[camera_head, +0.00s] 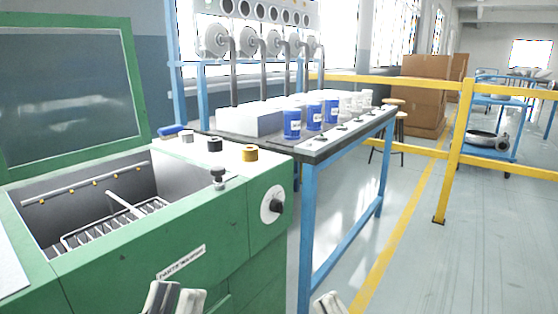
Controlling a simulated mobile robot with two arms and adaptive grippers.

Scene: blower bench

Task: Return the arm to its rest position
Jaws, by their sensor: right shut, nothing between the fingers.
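My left gripper (174,298) shows at the bottom edge, in front of the green parts washer (240,232). Only its grey and white finger ends are in view, and I cannot tell whether they are apart or closed. My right gripper (329,304) shows as a small pale tip at the bottom edge, below the near end of the bench. It is shut and holds nothing. The rest of both arms is out of view.
The washer's lid (70,90) stands open over a wire rack (115,215). The bench (345,143) behind carries several blue cans (292,124) and a pale box (250,121). A yellow railing (455,150) stands at right. The floor (400,245) right of the bench is clear.

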